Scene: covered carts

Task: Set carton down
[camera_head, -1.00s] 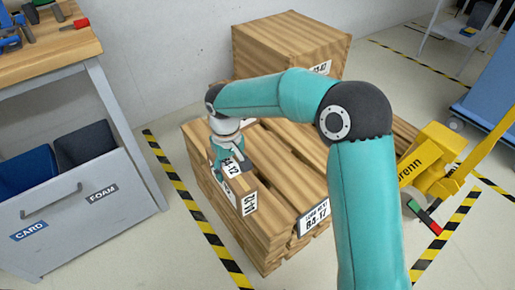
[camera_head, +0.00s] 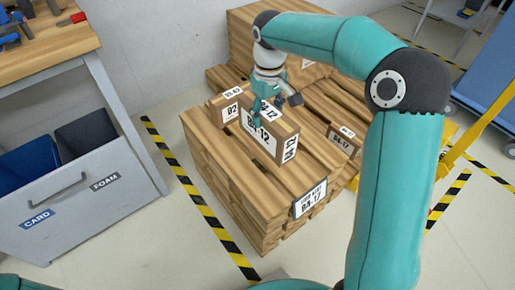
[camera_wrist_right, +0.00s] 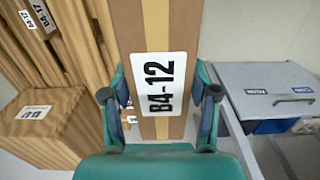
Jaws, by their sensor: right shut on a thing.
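My right gripper (camera_head: 266,108) is shut on the carton from above, one finger on each side. In the right wrist view the carton (camera_wrist_right: 157,25) stands between the fingers of the gripper (camera_wrist_right: 160,95), its label facing the camera. I cannot tell whether its underside touches the boards. My left gripper is not in view.
Another labelled carton (camera_head: 224,106) stands on the stack close behind and left of the held one. Bare boards lie in front. A larger wooden crate (camera_head: 240,40) is behind. A grey bin cabinet (camera_head: 110,215) stands left, past striped floor tape.

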